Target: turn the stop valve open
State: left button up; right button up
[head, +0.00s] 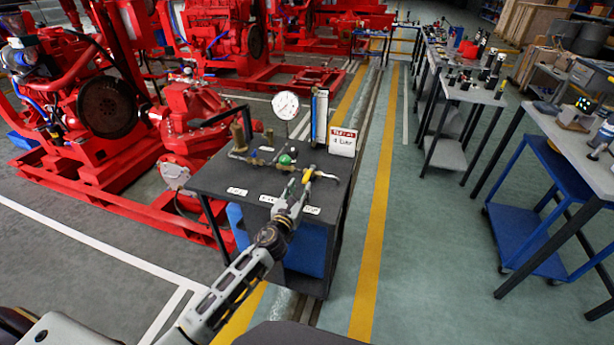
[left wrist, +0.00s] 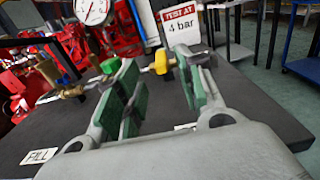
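A brass pipe line with valves runs across the dark bench (head: 215,180). One valve has a green handle (head: 285,159), and a yellow handle (head: 307,174) is to its right. I cannot read which one is labelled stop. My left gripper (head: 296,190) is at the front of the line, close to the yellow handle. In the left wrist view the gripper (left wrist: 160,92) is open, its green pads apart with nothing between them. The yellow handle (left wrist: 160,63) shows beyond the gap, and the green handle (left wrist: 110,65) is by the left finger. My right gripper is not in view.
A pressure gauge (head: 286,105), a clear upright tube (head: 319,117) and a "TEST AT 4 bar" sign (head: 342,141) stand behind the valves. A FILL label (left wrist: 39,156) lies on the bench.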

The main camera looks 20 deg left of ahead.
aim_at(304, 181)
pick_arm(q)
jog(key=shift+w, duration=2.55)
jog(key=shift+w+d, duration=0.1)
jog(key=shift+w, duration=1.5)
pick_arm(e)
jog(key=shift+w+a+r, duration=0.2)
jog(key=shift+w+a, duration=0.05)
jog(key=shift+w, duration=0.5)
pick_arm(q)
grip_shut()
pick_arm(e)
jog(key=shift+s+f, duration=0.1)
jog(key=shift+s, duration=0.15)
